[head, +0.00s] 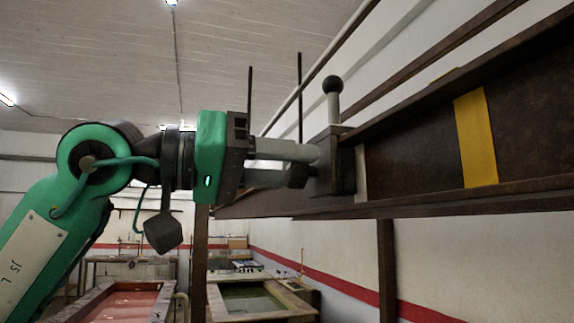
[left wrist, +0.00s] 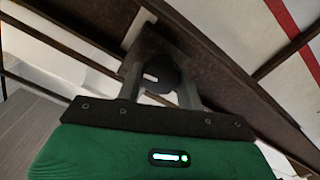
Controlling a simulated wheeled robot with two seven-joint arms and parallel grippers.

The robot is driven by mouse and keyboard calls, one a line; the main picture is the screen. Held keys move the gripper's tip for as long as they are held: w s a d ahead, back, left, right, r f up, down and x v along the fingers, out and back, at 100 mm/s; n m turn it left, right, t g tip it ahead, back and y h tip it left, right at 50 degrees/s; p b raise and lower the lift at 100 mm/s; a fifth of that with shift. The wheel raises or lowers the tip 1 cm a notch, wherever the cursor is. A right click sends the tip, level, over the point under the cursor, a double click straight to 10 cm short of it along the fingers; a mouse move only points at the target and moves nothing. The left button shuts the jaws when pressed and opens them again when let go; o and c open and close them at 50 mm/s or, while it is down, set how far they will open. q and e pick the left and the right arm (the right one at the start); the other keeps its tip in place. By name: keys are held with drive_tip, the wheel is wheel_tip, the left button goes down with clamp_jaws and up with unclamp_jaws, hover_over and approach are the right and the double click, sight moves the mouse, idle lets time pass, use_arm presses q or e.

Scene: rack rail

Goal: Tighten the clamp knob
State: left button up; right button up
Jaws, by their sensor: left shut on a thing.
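The clamp knob (head: 298,176) is a dark round piece on the clamp's near left side. My left gripper (head: 304,163) comes in from the left with its pale fingers around the knob. In the left wrist view, the knob (left wrist: 162,68) is dark and round with a white mark. It sits between the two grey fingers of the gripper (left wrist: 160,82), which are shut on it. The fingers hide part of the knob. My right gripper is not in view.
The brown rail (head: 410,150) runs off to the right and carries a yellow band (head: 475,137). A dark upright post (head: 387,265) stands below it. Tanks with pink (head: 125,303) and green (head: 250,300) contents stand lower down, behind the arm.

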use_arm(q)
drive_tip(key=o, duration=1)
drive_tip(key=shift+f, duration=0.15)
drive_tip(key=shift+s+a, duration=0.15)
drive_tip(key=shift+a, duration=0.3)
drive_tip(key=b+v, duration=0.4)
drive_tip(key=v, duration=0.9)
drive_tip(key=shift+d, duration=0.1)
